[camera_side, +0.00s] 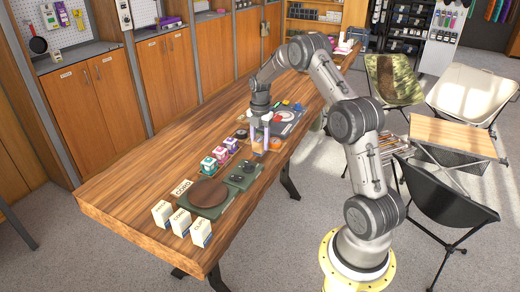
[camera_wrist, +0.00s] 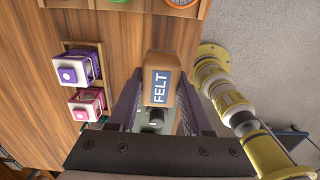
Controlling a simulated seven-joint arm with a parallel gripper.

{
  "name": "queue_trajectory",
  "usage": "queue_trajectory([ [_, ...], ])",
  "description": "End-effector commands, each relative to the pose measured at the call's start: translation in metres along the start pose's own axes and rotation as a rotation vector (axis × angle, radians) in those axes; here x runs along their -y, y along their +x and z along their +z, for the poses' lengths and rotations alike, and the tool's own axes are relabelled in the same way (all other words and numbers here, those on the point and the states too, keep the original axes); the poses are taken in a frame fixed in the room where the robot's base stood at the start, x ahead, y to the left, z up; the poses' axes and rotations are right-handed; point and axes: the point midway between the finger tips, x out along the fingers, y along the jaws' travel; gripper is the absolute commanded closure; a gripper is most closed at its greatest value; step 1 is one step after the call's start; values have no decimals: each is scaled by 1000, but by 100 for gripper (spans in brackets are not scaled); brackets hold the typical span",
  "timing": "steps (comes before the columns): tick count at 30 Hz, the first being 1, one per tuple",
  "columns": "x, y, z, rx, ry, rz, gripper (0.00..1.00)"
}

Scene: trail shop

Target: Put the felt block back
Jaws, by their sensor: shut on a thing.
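The felt block (camera_wrist: 160,80) is a tan-orange block with a blue label reading FELT. In the wrist view it sits between the two fingers of my gripper (camera_wrist: 155,100), which is shut on it. In the side view my gripper (camera_side: 260,138) points down over the bench, near its right edge, with orange showing around the fingertips. The fingers partly hide the block there. I cannot tell whether its underside touches anything.
The wooden bench (camera_side: 125,195) carries a row of small boxes, including a pink box (camera_side: 208,165) and a teal box (camera_side: 221,154), left of my gripper. A dark green plate (camera_side: 243,176), a brown disc (camera_side: 208,193) and white cartons (camera_side: 180,222) stand nearer the front.

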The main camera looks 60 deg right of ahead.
Motion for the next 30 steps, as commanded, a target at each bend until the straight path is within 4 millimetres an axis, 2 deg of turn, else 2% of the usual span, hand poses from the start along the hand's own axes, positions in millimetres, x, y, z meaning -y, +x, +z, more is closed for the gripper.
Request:
queue_trajectory([
  [6,0,29,0,-1,0,-1,100],
  [18,0,34,0,-1,0,-1,100],
  [19,0,34,0,-1,0,-1,45],
  [23,0,33,0,0,0,-1,22],
  [30,0,33,0,0,0,0,21],
])
